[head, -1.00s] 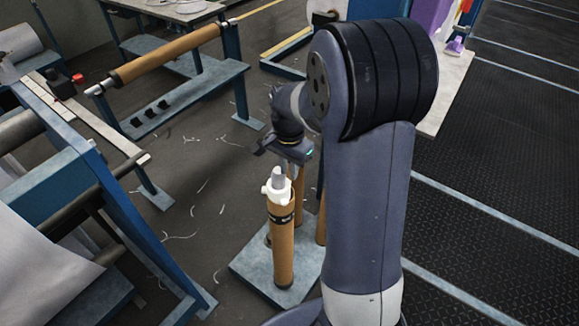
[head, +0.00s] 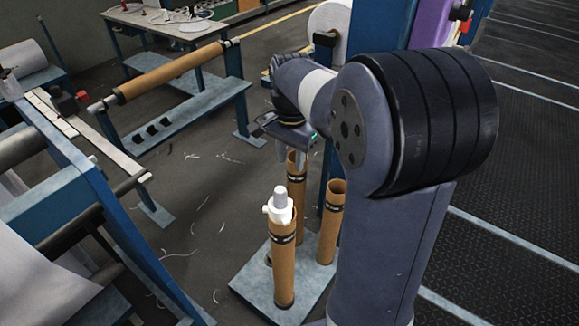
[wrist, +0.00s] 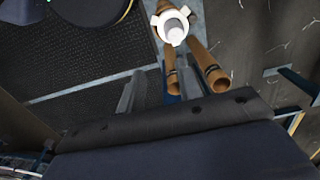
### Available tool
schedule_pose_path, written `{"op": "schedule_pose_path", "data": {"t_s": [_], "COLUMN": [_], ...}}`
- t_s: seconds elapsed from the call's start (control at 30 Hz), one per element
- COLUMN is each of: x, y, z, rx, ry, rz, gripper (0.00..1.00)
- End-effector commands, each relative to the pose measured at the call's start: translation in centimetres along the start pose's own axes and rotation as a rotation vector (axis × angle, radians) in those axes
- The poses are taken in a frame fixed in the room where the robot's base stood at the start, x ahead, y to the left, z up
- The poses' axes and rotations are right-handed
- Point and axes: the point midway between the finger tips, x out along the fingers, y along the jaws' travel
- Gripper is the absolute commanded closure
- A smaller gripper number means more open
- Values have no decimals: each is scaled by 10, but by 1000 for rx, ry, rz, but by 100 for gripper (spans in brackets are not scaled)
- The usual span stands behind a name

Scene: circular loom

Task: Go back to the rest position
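My gripper (head: 291,156) is raised above the group of cardboard tubes in the head view, behind the white-capped one. In the wrist view its two fingers (wrist: 158,87) are apart with nothing held between them. A brown cardboard tube (head: 284,265) with a white fitting (head: 280,207) in its top stands upright on a grey base plate (head: 253,281). The white fitting also shows at the top of the wrist view (wrist: 174,24), clear of the fingers. My arm hides part of the base plate.
Two more upright tubes, one behind (head: 297,190) and one at right (head: 332,218), stand near my arm. A blue post (head: 335,150) rises behind them. A rack with a horizontal brown roll (head: 170,72) stands at back left.

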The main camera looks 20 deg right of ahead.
Motion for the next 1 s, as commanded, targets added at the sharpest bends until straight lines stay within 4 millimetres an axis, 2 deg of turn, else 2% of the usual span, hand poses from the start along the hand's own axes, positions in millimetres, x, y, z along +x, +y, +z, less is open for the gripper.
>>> {"op": "schedule_pose_path", "data": {"t_s": [0.57, 0.77, 1.0], "x": [1, 27, 68], "y": [0, 0, -2], "z": [0, 0, 0], "rx": [0, 0, -1], "ry": [-1, -3, -4], "rz": [2, 5, 5], "gripper": [66, 66, 66]}}
